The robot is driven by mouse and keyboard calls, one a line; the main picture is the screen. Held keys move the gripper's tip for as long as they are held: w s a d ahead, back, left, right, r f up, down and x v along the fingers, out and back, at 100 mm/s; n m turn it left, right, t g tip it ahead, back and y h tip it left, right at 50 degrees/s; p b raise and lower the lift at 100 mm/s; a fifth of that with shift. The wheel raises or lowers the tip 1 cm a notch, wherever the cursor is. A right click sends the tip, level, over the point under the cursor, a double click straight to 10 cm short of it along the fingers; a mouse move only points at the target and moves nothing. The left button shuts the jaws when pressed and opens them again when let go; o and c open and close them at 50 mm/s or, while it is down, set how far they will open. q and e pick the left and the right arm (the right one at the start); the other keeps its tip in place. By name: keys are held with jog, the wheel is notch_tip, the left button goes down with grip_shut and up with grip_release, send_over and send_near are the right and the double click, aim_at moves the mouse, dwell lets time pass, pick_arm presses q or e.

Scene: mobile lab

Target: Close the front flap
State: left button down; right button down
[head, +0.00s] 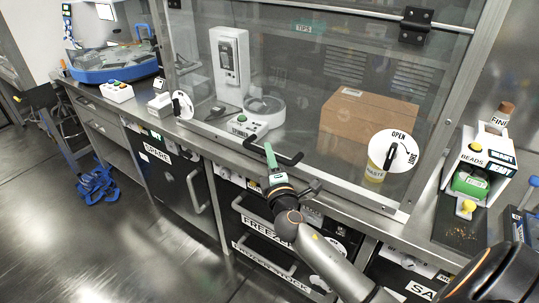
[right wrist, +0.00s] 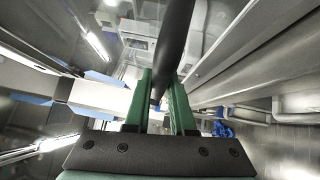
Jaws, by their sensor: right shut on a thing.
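The front flap (head: 330,75) is a large clear panel on a metal-framed enclosure, with dark hinges along its top. Its lower edge is down close to the counter; I cannot tell whether a gap remains. A black bar handle (head: 289,160) sits low on its front. My right gripper (head: 271,157), with green fingers, is shut on this handle. In the right wrist view the dark handle bar (right wrist: 175,45) runs between the green fingers (right wrist: 160,100). Round white lock knobs sit at the right (head: 393,151), marked OPEN and LOCK, and left (head: 182,105). My left gripper is not in view.
Behind the panel are a cardboard box (head: 368,122), a white device (head: 230,62) and a yellow-labelled waste jar (head: 375,172). A beads dispenser (head: 481,165) stands to the right. Cabinets and drawers (head: 170,165) line the front below the counter. The floor at left is mostly clear.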

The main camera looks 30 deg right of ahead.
aim_at(274, 143)
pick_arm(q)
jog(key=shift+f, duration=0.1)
